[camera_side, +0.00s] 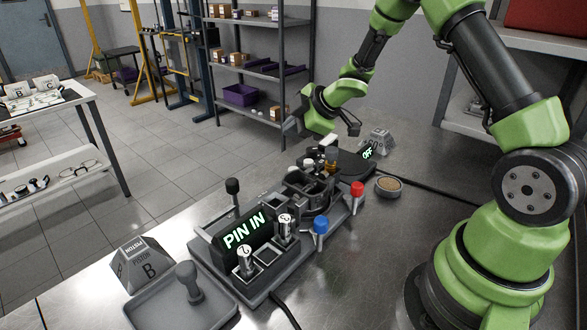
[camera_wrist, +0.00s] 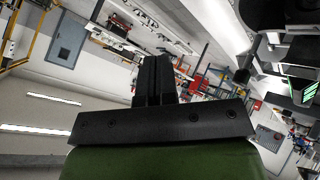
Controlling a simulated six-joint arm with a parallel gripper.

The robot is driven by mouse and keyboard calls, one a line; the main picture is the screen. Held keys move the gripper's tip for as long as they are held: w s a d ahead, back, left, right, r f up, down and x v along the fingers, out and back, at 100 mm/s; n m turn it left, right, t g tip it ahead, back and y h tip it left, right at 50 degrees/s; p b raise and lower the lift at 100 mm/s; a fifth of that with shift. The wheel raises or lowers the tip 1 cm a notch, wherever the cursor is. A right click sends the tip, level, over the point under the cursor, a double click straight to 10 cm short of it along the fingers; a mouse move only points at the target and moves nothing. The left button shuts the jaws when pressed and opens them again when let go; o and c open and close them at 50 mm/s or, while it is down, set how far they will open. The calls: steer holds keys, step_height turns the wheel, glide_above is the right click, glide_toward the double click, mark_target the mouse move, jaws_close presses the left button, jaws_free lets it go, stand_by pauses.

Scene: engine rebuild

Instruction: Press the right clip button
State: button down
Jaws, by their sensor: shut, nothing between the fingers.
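A grey fixture (camera_side: 222,270) stands on the metal bench in the side view, with a lit "PIN IN" sign (camera_side: 244,231). A blue-topped knob (camera_side: 320,226) and a red-topped knob (camera_side: 357,189) stand along its right side. I cannot tell which part is the right clip button. My gripper (camera_wrist: 153,62) is shut and empty in the wrist view, its fingers together and touching nothing. In the side view my wrist is above the far end of the fixture, apart from both knobs; the fingertips are hard to make out there.
Two metal pistons (camera_side: 246,261) (camera_side: 286,227) stand in front sockets. A black-topped lever (camera_side: 232,187) rises at the left. A lit "OFF" sign (camera_side: 367,152) and a small round bowl (camera_side: 388,185) are at the far end.

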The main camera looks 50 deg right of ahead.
steer(key=shift+f, duration=3.4)
steer(key=shift+f, duration=0.45)
steer(key=shift+f, duration=0.35)
steer(key=shift+s+a+f, duration=0.1)
steer(key=shift+s+f, duration=0.05)
steer(key=shift+f, duration=0.3)
steer(key=shift+r, duration=0.1)
stand_by(0.3)
steer(key=shift+s+a+r, duration=0.1)
steer(key=shift+r, duration=0.75)
